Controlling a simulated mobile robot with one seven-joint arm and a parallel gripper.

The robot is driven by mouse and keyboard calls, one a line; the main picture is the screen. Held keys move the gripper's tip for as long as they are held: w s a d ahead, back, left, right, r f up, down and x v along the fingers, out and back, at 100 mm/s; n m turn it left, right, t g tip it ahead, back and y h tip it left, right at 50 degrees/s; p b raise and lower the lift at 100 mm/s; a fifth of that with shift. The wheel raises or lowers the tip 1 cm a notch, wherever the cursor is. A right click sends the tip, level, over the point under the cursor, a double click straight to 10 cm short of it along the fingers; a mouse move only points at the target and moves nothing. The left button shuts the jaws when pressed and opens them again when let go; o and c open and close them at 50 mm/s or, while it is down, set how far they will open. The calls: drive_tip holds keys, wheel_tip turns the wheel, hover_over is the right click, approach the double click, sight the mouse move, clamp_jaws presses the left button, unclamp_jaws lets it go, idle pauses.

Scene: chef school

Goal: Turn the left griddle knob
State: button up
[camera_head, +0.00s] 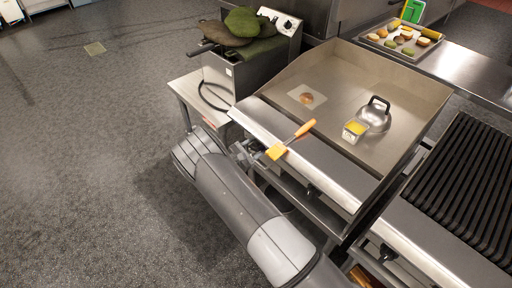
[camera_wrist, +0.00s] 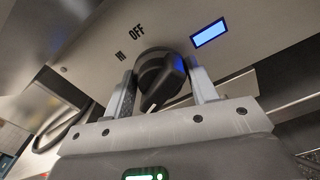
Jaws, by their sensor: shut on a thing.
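The left griddle knob (camera_wrist: 160,76) is black and round with a raised grip bar, on the griddle's metal front panel (camera_wrist: 90,45). "OFF" and "HI" marks show above and left of it in the wrist view. My gripper (camera_wrist: 165,82) has one finger on each side of the knob and is shut on it. The grip bar is tilted, its lower end pointing down and left. In the head view my gripper (camera_head: 250,156) is at the left part of the griddle's (camera_head: 335,85) front, and the left knob cannot be made out there.
A fryer (camera_head: 240,72) stands left; open floor lies beyond.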

drive_tip(key=shift+m, duration=1.5)
drive_tip(key=o, duration=0.7)
drive_tip(key=v, duration=1.1)
drive_tip(key=shift+w, duration=0.1)
